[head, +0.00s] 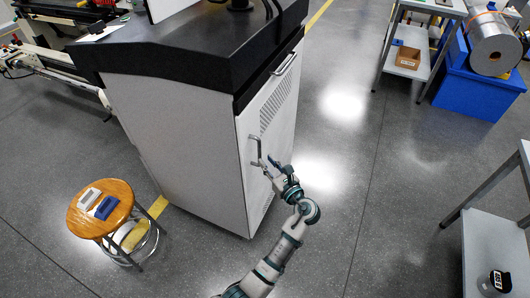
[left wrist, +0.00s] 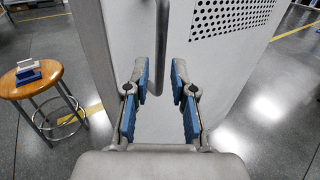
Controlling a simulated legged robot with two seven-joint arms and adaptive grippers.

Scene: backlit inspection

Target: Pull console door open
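The console (head: 180,125) is a tall light-grey cabinet with a dark top. Its door (head: 268,120) is on the right-hand face, has a perforated vent panel, and looks closed. A grey vertical bar handle (head: 256,150) stands out from the door near its left edge. My left gripper (head: 268,163) is at the handle's lower end. In the left wrist view, the blue-padded fingers of this gripper (left wrist: 161,78) are spread apart, with the handle (left wrist: 162,35) between and just beyond their tips. I cannot tell whether a finger touches it. My right gripper is out of view.
A round wooden stool (head: 101,208) with small blue and white items stands left of the console. A grey table (head: 500,225) is at the right edge. A cart (head: 407,60) and blue bin (head: 482,90) stand at the back right. Floor before the door is clear.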

